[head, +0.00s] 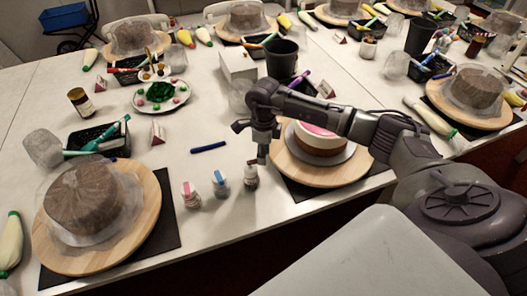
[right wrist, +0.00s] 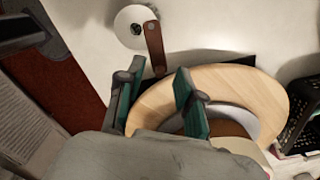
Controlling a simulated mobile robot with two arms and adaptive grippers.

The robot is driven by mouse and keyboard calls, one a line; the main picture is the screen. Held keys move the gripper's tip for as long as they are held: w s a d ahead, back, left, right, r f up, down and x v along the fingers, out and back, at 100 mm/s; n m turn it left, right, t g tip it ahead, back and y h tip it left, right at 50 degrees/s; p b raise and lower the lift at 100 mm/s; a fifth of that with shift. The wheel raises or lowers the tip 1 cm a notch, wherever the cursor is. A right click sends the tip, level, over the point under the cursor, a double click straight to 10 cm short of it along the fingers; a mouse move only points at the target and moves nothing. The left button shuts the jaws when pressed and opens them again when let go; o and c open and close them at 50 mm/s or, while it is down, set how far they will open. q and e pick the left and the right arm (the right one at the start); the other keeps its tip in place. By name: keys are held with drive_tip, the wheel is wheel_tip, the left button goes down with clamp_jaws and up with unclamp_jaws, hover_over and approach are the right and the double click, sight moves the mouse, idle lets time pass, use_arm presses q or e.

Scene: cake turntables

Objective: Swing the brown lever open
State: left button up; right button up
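The brown lever (right wrist: 154,48) sticks out from the top of a small white bottle (right wrist: 128,24) in the right wrist view. In the head view that bottle (head: 251,179) stands at the right end of a row of small bottles, and the lever (head: 256,161) is a small brown piece at its top. My right gripper (right wrist: 158,82) is open, with its two teal-padded fingers apart and the lever's end just ahead of the gap between them. In the head view the right gripper (head: 260,148) hangs directly above the bottle. My left gripper is not in view.
A wooden turntable (head: 285,165) with a pink-topped cake (head: 318,141) stands close right of the bottle, partly behind my right arm. A blue-capped bottle (head: 221,183) and a pink-capped bottle (head: 191,195) stand left. A blue pen (head: 208,147) lies behind them. The table's front edge is near.

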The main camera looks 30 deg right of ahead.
clamp_jaws()
drive_tip(key=shift+w+f+n+b, duration=0.25)
drive_tip(key=shift+n+b, duration=0.15)
drive_tip(key=shift+b, duration=0.6)
drive_tip(key=shift+w+d+r+n+b, duration=0.1)
drive_tip(key=shift+n+b, duration=0.2)
drive_tip(key=shift+b, duration=0.05)
drive_tip(key=shift+r+p, duration=0.2)
drive_tip(key=shift+p, duration=0.15)
drive_tip(key=shift+f+b, duration=0.15)
drive_tip(key=shift+b, duration=0.15)
